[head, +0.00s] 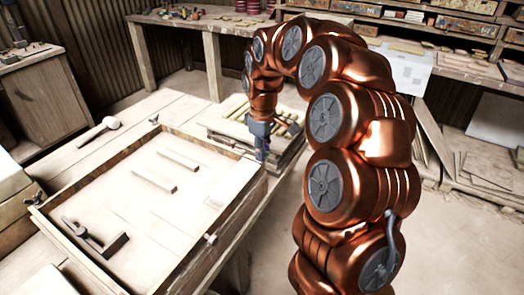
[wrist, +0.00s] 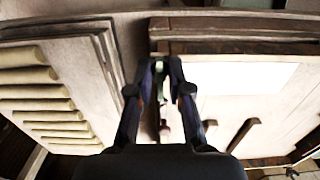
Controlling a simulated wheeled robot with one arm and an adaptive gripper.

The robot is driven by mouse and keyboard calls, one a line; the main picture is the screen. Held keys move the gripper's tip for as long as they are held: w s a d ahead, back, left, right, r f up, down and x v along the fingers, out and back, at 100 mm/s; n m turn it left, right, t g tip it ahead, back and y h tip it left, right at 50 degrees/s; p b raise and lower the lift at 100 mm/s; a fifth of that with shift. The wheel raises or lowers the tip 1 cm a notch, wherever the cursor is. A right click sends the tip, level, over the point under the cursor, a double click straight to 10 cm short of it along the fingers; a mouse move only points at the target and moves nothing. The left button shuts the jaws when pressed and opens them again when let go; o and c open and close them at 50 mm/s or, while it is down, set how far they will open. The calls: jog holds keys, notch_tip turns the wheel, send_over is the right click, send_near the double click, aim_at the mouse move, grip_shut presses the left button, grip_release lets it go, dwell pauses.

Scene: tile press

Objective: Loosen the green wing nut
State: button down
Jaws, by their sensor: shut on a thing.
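My gripper (head: 261,152) points down at the right corner of the shallow wooden press frame (head: 235,212) in the head view. In the wrist view its two dark fingers (wrist: 160,68) are closed on a small pale green piece (wrist: 158,67), which looks like the green wing nut. Only a little of it shows between the fingertips. In the head view the gripper hides the nut. Other wing nuts show at the frame's edges: a pale one (head: 211,239) at the front and dark ones at the back corner (head: 154,119) and left corner (head: 36,196).
Two wooden bars (head: 178,159) and a dark-ended tool (head: 96,238) lie inside the frame. A mallet (head: 97,130) lies on the table behind. A tray of long rolls (wrist: 40,54) is close beside my gripper. Shelves and a bench (head: 185,22) stand farther back.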

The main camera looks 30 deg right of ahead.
jog(key=shift+s, duration=0.1)
jog(key=c, duration=1.1)
grip_release()
notch_tip(320, 180, up, 12)
